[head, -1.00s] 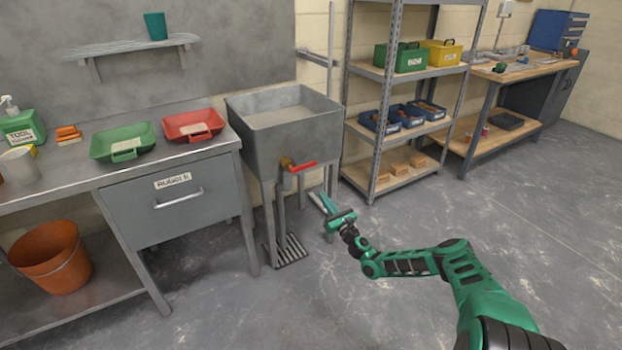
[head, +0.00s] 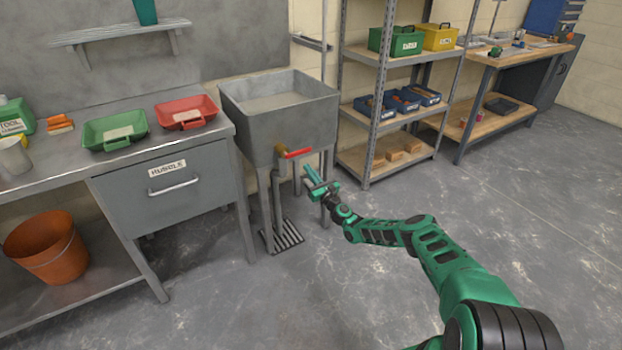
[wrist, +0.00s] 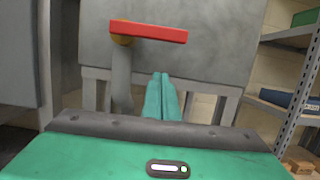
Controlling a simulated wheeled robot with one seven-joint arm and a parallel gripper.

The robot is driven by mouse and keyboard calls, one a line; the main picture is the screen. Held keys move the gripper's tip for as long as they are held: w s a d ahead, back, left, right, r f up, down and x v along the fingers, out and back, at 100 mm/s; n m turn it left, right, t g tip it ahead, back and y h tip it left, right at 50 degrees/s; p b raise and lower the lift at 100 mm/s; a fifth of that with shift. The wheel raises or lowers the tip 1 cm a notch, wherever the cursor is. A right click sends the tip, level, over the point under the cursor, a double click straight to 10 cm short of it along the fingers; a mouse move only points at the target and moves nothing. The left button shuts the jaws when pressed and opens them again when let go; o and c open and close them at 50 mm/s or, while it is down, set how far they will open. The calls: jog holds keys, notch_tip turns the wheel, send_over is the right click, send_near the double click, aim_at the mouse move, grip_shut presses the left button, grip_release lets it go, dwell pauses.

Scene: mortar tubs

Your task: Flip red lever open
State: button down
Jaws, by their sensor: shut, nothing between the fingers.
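The red lever (head: 298,153) sits on a brass valve (head: 281,150) at the lower front of the grey sink tub. It lies roughly level and points to the right. In the wrist view the red lever (wrist: 150,31) runs across the upper middle, with its pivot end at the left over the pipe. My gripper (head: 309,172) is just below and right of the lever in the head view, apart from it. In the wrist view its fingers (wrist: 162,80) are together and empty, pointing at the tub below the lever's right half.
The grey tub (head: 285,105) stands on legs, with a floor grate (head: 282,237) under the valve. A drawer bench (head: 172,185) with green and red trays is at the left. A metal shelf (head: 385,125) stands at the right. The floor in front is open.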

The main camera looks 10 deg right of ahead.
jog(key=shift+w+a+r, duration=0.1)
jog(key=shift+w+r, duration=0.05)
jog(key=shift+r, duration=0.6)
jog(key=shift+w+a+r, duration=0.1)
jog(key=shift+w+r, duration=0.1)
jog(key=shift+r, duration=0.5)
jog(key=shift+w+r, duration=0.15)
jog(key=shift+r, duration=0.6)
